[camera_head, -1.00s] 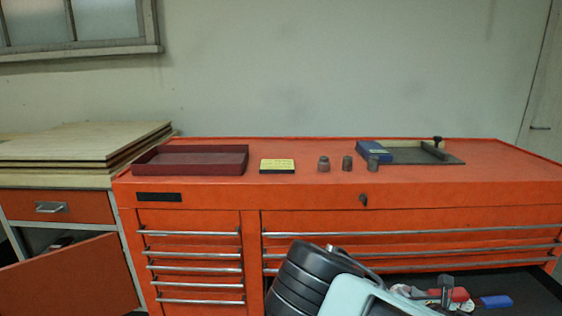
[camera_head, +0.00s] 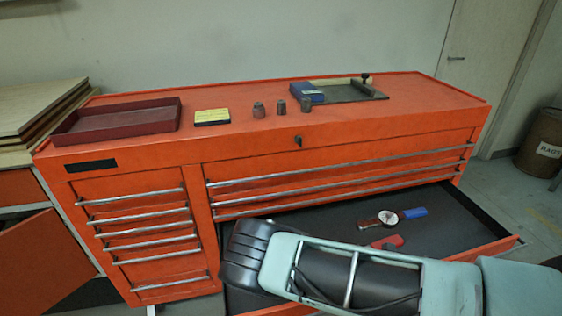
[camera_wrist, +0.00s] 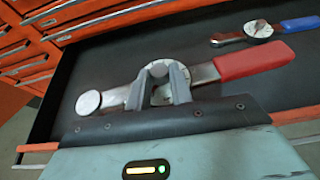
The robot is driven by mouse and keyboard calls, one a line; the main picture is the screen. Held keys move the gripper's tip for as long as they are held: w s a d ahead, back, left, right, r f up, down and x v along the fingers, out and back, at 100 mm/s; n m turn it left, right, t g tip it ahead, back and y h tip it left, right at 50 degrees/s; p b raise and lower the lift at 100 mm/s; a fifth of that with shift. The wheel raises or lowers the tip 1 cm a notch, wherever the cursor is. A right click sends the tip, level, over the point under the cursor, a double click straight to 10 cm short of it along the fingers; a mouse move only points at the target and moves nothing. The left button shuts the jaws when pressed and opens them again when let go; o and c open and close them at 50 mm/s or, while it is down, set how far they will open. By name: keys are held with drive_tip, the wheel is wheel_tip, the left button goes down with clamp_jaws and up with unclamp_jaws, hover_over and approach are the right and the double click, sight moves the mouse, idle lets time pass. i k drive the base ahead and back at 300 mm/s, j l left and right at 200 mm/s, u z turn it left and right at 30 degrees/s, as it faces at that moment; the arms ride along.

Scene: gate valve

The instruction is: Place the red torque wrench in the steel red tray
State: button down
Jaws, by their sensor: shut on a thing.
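The red torque wrench (camera_wrist: 253,60) has a steel body, a round head at the left and a red handle at the right. My gripper (camera_wrist: 160,80) is shut on its middle, at the dial, in the wrist view. It is over the open drawer; I cannot tell whether it touches the drawer floor. In the head view only part of its red handle (camera_head: 388,242) shows beside my arm, which hides my gripper. The dark red tray (camera_head: 60,139) sits on the left end of the orange cabinet top and looks empty.
A blue-handled dial wrench (camera_head: 412,213) lies in the open drawer (camera_head: 330,232). On the cabinet top (camera_head: 225,150), a yellow box (camera_head: 212,117), sockets (camera_head: 281,107) and a grey plate with a blue box (camera_head: 308,92) stand right of the tray. Boards (camera_head: 35,108) are stacked at left.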

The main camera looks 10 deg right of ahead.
sight(131, 117)
drive_tip(key=j+z, duration=0.3)
drive_tip(key=j, duration=1.25)
